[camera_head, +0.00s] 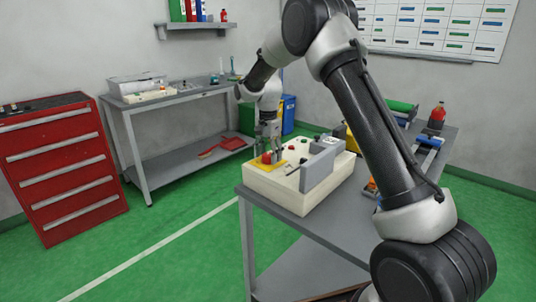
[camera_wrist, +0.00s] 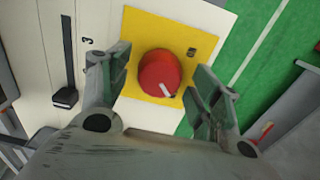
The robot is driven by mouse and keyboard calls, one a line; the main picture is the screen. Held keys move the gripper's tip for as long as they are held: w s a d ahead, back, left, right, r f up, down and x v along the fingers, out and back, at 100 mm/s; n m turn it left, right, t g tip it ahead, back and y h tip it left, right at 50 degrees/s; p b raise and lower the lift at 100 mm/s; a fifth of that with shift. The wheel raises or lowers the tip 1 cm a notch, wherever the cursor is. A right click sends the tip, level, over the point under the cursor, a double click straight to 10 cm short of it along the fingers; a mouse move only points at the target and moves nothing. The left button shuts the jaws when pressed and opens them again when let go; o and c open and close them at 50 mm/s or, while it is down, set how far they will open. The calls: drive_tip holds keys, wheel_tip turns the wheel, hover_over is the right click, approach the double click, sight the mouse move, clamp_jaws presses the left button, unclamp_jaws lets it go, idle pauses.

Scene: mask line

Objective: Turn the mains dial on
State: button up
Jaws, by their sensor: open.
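The mains dial is a red round knob with a white pointer mark, set on a yellow square plate (camera_wrist: 137,34). In the wrist view the dial (camera_wrist: 157,70) lies between the open fingers of my gripper (camera_wrist: 161,85), with a gap on each side. The white mark points to the lower right. In the head view the dial (camera_head: 267,158) sits at the left end of a cream control box (camera_head: 300,201) on the grey table. My gripper (camera_head: 268,143) is just above it, pointing down. I cannot tell its exact height over the dial.
A black slider (camera_wrist: 66,96) in a slot is left of the yellow plate. A grey upright panel (camera_head: 321,172) stands on the box to the right. A red drawer cabinet (camera_head: 67,165) and a grey workbench (camera_head: 170,98) are at the left. Green floor between is open.

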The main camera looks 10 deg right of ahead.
drive_tip(key=c, duration=1)
drive_tip(key=shift+c, duration=0.2)
drive_tip(key=n, duration=0.4)
drive_tip(key=shift+n, duration=0.3)
drive_tip(key=n, duration=0.4)
drive_tip(key=shift+n, duration=0.3)
drive_tip(key=n, duration=0.4)
drive_tip(key=shift+n, duration=2.4)
drive_tip(key=shift+r, duration=0.1)
